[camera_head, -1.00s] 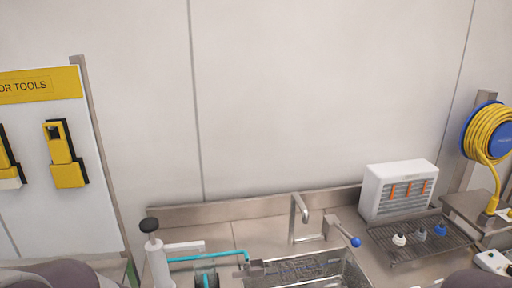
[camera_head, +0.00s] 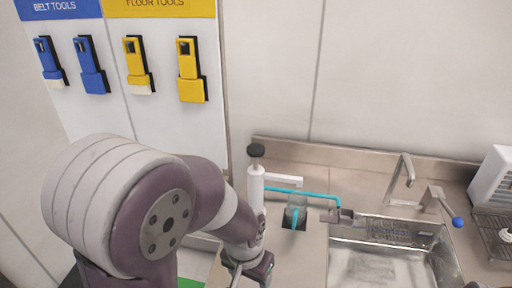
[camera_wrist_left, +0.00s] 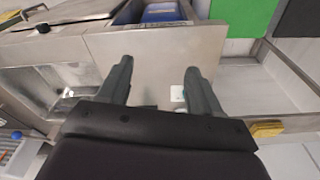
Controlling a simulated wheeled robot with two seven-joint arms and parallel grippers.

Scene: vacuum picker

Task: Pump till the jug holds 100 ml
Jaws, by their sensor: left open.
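The hand pump (camera_head: 256,190) stands upright at the left end of the steel counter, a white cylinder with a black knob (camera_head: 256,150) on top. A teal hose (camera_head: 310,192) runs from it toward the sink. The jug looks to be the small clear vessel (camera_head: 297,212) right of the pump, with teal inside; its level cannot be read. My left arm comes in low beside the pump. My left gripper (camera_wrist_left: 158,85) is open and empty in the left wrist view. In the head view its fingers are mostly cut off at the bottom edge. My right gripper is out of view.
The steel sink (camera_head: 340,256) with its tap (camera_head: 401,178) and blue-knobbed lever (camera_head: 457,222) lies to the right. Tool boards (camera_head: 165,110) with blue and yellow holders hang at the left. A white box (camera_head: 495,180) and a rack stand far right.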

